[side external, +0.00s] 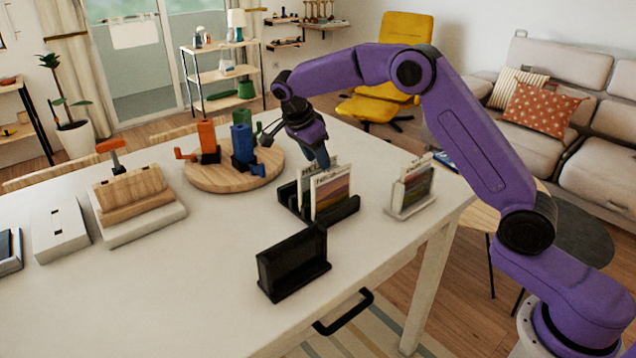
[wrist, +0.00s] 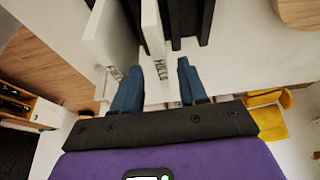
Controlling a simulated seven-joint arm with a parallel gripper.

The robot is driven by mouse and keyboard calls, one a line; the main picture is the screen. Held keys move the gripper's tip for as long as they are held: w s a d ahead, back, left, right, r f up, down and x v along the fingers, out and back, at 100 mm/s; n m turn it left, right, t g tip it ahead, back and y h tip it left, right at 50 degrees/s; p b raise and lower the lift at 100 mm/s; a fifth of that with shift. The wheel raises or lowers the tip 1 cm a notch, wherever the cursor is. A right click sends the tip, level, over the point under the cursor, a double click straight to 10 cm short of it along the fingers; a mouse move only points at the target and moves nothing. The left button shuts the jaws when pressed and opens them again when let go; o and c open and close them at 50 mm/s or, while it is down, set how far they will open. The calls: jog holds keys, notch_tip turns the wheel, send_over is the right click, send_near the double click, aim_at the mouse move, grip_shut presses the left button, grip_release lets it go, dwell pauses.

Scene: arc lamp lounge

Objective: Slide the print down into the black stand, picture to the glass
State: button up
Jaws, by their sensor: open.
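Prints stand upright in a black slotted rack (side external: 348,210). The nearer print (side external: 331,191) has a pale heading and a coloured landscape; another print stands behind it, partly hidden. My gripper (side external: 319,160) is above the rack with fingers down. In the wrist view the open blue fingers (wrist: 157,84) lie either side of the top edge of a print marked HILLS (wrist: 152,38), with a gap visible. A second pale print (wrist: 106,40) is left of the left finger. The black stand (side external: 290,264), upright with a dark pane, is nearer the table's front edge; no print shows in it.
A pale stand (side external: 409,212) holding a coloured print is right of the rack. A round wooden board (side external: 231,183) with red and blue items is behind left. A wooden block on a white base (side external: 140,225) is further left. Table between rack and black stand is clear.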

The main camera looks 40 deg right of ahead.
jog(key=shift+x, duration=2.15)
jog(key=shift+w+f, duration=0.1)
jog(key=shift+f, duration=0.15)
grip_shut()
